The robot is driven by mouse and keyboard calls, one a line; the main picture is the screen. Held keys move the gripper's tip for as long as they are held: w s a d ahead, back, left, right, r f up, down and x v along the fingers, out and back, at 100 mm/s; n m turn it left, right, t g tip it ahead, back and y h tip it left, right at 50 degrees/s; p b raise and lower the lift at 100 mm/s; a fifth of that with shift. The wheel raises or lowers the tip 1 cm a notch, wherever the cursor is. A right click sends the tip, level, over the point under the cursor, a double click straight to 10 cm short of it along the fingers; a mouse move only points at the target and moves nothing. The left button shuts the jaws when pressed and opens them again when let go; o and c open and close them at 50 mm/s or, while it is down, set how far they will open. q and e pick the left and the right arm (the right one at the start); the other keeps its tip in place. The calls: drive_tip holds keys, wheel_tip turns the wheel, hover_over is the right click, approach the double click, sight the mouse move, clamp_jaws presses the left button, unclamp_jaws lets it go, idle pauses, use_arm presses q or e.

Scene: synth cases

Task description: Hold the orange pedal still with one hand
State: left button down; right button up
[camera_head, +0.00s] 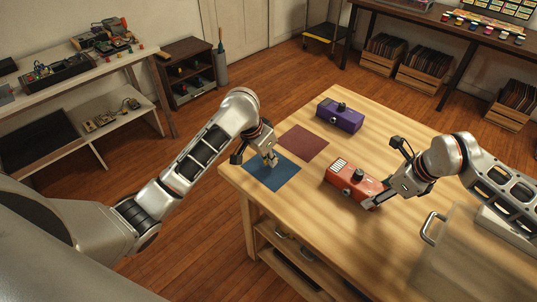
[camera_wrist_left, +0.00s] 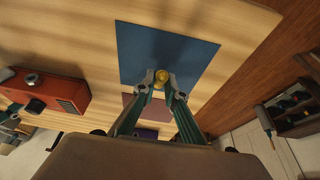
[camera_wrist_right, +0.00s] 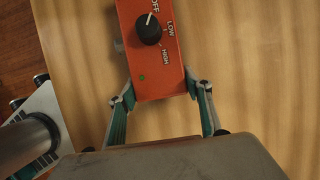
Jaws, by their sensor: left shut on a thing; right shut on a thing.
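The orange pedal (camera_head: 345,177) lies on the wooden table in front of my right gripper (camera_head: 376,197). In the right wrist view the pedal (camera_wrist_right: 152,72) has a black knob (camera_wrist_right: 148,29) with a pale pointer near OFF, LOW and HIGH labels, and a green dot. The right gripper's fingers (camera_wrist_right: 161,90) are shut on the pedal's near end, one on each side. My left gripper (camera_head: 270,160) is over the blue mat (camera_head: 275,179).
A purple pedal (camera_head: 340,116) stands at the back of the table, behind a maroon mat (camera_head: 303,142). A box-like thing with a metal handle (camera_head: 430,228) is at the front right. The table's left edge is close to the blue mat. Bare tabletop lies behind the orange pedal.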

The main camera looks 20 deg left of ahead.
use_arm(q)
drive_tip(key=c, duration=2)
unclamp_jaws()
drive_tip(key=shift+v, duration=5.95)
use_arm(e)
drive_tip(key=o, duration=1.3)
